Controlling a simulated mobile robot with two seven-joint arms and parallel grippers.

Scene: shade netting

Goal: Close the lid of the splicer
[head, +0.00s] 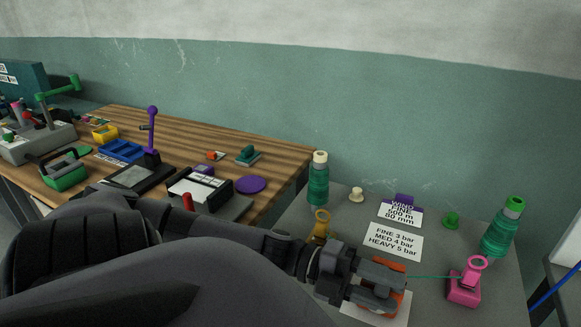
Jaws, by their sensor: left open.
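An orange device (404,285), apparently the splicer, sits on a pale plate on the grey table at the lower right. My left gripper (394,290) is open directly over it, its fingers covering much of it. I cannot tell whether they touch it. The lid's position is hidden behind the fingers. A thin green thread runs from the orange device to a pink holder (463,290) with a ring on its right. My right gripper is not in view.
A yellow ringed holder (320,228) stands left of the gripper. Green thread spools (318,185) and (502,232) stand at the back left and right of the grey table. Cards (394,241) lie behind the device. A wooden bench (285,157) with several tools is at left.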

